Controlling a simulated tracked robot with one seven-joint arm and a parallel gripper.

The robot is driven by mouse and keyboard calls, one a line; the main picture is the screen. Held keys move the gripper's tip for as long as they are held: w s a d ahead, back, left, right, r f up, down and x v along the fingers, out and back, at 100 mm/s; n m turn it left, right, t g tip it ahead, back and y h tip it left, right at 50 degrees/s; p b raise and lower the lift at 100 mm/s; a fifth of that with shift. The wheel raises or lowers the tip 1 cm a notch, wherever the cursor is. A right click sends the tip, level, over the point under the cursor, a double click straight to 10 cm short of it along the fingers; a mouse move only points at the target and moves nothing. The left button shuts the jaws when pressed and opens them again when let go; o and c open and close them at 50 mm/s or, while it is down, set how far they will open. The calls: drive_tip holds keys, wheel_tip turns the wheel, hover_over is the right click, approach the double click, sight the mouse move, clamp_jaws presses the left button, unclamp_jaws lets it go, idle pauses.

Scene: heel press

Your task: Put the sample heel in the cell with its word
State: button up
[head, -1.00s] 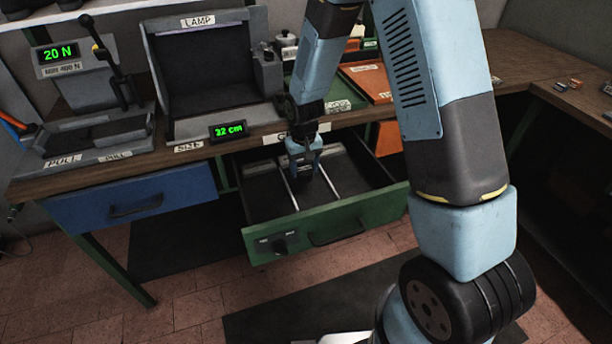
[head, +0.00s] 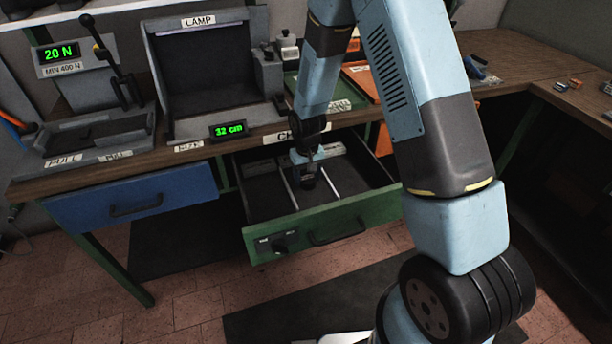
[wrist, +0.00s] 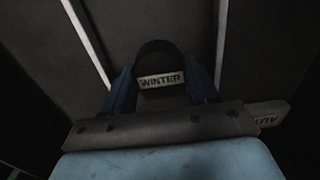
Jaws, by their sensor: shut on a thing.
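My gripper (head: 306,170) is shut on the sample heel, a small dark block. The heel (wrist: 158,50) shows between the blue fingers in the wrist view, with a pale WINTER label on its near side. The green-fronted drawer (head: 365,212) is open under the bench. Two pale dividers (head: 290,188) split its dark floor into three cells. The heel appears over or in the middle cell, between the dividers; I cannot tell whether it touches the floor. In the wrist view an upside-down label beginning AUT (wrist: 266,113) is at the right, partly covered by my gripper.
A closed blue drawer (head: 135,203) is at the left. An orange tray (head: 362,78) lies behind my arm.

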drive_tip(key=o, duration=1.2)
drive_tip(key=shift+c, duration=0.2)
drive_tip(key=shift+r, duration=0.1)
wheel_tip(320, 180, up, 12)
wheel_tip(320, 180, up, 11)
drive_tip(key=t, duration=0.1)
hover_over(307, 178)
drive_tip(key=s+d, duration=0.3)
drive_tip(key=d, duration=0.3)
drive_tip(key=s+d+r+m+t, duration=0.15)
drive_tip(key=s+d+r, duration=0.3)
drive_tip(key=r, duration=0.45)
drive_tip(key=s+d+r+m+t, duration=0.1)
drive_tip(key=s+d+r, duration=0.3)
drive_tip(key=s, duration=0.5)
drive_tip(key=s+d+r+t, duration=0.2)
drive_tip(key=s+r, duration=0.4)
drive_tip(key=s, duration=0.3)
drive_tip(key=shift+d+m, duration=0.35)
drive_tip(key=shift+d, duration=0.55)
